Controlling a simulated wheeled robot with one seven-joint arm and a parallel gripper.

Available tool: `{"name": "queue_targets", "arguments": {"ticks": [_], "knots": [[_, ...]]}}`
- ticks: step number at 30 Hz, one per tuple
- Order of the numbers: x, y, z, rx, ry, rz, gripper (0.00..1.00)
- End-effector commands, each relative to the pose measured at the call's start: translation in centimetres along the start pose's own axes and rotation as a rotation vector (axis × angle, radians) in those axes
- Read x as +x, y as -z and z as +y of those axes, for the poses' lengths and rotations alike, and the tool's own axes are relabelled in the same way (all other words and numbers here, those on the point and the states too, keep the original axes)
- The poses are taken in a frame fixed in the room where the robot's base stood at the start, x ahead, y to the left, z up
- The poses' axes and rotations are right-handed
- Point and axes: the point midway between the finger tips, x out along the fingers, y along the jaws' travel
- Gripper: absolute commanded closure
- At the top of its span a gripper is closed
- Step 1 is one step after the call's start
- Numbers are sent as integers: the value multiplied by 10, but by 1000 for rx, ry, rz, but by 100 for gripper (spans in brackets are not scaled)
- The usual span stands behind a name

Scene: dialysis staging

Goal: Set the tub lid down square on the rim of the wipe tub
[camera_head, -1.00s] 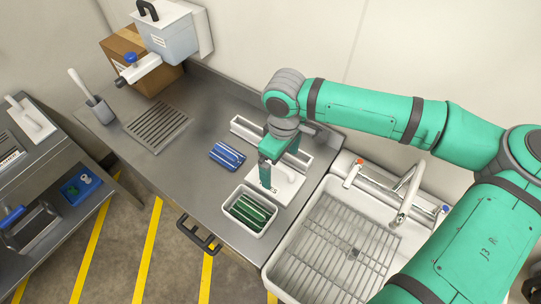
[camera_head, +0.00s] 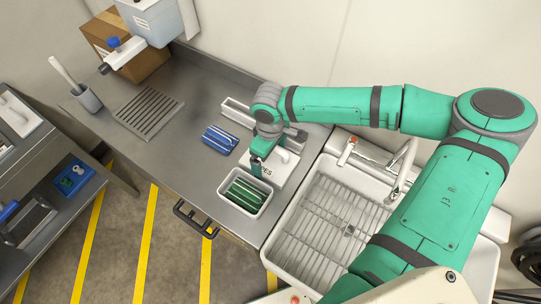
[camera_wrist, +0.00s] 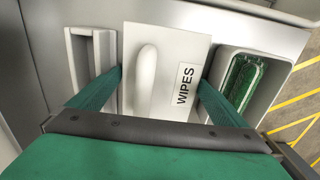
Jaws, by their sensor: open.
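The white tub lid (camera_wrist: 146,82) with its raised handle appears to lie on top of the wipe tub (camera_head: 263,170), which bears a "WIPES" label. In the wrist view the label (camera_wrist: 184,85) is on the right, and the lid's edges look roughly in line with the tub. The seam between lid and rim cannot be made out, so I cannot tell how exactly it sits. My gripper (camera_wrist: 161,80) is open, with one green finger on each side of the lid and the handle between them. In the head view my gripper partly hides the lid and tub.
A white bin (camera_head: 224,203) of green packs stands close in front of the tub. A long white tray (camera_head: 236,112) is behind it. Blue packs (camera_head: 221,138) lie to the left. The sink (camera_head: 300,215) is at right. Bare counter (camera_head: 185,155) extends left.

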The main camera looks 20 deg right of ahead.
Motion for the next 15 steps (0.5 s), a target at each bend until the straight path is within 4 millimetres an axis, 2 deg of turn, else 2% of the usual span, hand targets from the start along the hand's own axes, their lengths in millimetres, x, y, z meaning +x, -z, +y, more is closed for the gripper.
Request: {"name": "queue_targets", "arguments": {"ticks": [8, 9, 12, 13, 15], "knots": [[4, 2, -1, -4, 0, 1, 3], [4, 2, -1, -4, 0, 1, 6], [4, 2, -1, -4, 0, 1, 29], [4, 2, -1, -4, 0, 1, 33], [4, 2, -1, -4, 0, 1, 33]]}}
